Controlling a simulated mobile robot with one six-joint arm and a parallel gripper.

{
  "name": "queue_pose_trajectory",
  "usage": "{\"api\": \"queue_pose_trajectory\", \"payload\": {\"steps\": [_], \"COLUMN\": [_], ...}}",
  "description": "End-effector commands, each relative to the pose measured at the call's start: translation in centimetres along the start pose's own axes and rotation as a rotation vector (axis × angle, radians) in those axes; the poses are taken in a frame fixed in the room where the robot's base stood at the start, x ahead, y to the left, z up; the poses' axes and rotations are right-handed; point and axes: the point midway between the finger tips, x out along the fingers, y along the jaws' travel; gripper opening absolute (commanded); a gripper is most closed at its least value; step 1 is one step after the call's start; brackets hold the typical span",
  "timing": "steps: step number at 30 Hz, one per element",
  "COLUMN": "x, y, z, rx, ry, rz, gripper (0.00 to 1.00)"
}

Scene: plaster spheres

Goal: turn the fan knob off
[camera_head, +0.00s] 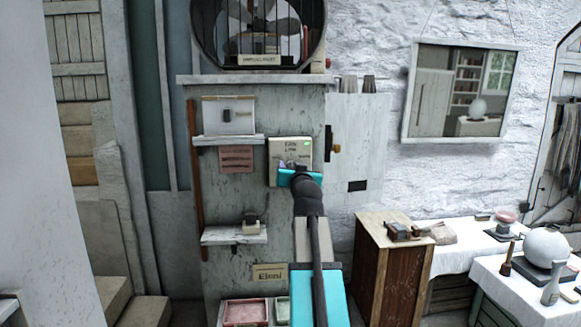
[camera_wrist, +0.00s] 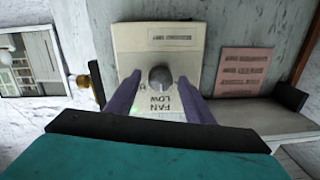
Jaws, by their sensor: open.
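A cream control box (camera_head: 276,149) hangs on the grey board, with a green light at its upper right. The wrist view shows the box (camera_wrist: 150,40) upside down, with the words FAN and LOW beside a round grey knob (camera_wrist: 160,78). My gripper (camera_head: 299,172) is in front of the box and covers the knob in the head view. In the wrist view my gripper (camera_wrist: 159,82) is open, one purple finger on each side of the knob. I cannot tell whether the fingers touch it. The fan (camera_head: 262,22) is in a dark round housing above.
A small shelf (camera_head: 228,140) and a pink note (camera_head: 236,159) are left of the box. A brass knob (camera_head: 333,148) sticks out to its right. A lower shelf (camera_head: 234,236) holds a small device. A wooden cabinet (camera_head: 398,270) and white-covered tables stand at the right.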

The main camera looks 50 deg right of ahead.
Motion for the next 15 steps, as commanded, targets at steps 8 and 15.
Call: {"api": "queue_pose_trajectory", "payload": {"steps": [8,15], "x": [0.6,0.57], "y": [0.0,0.02], "z": [0.07,0.06], "rx": [0.0,0.0], "ry": [-0.001,0.0], "rz": [0.0,0.0], "gripper": [0.48,0.36]}}
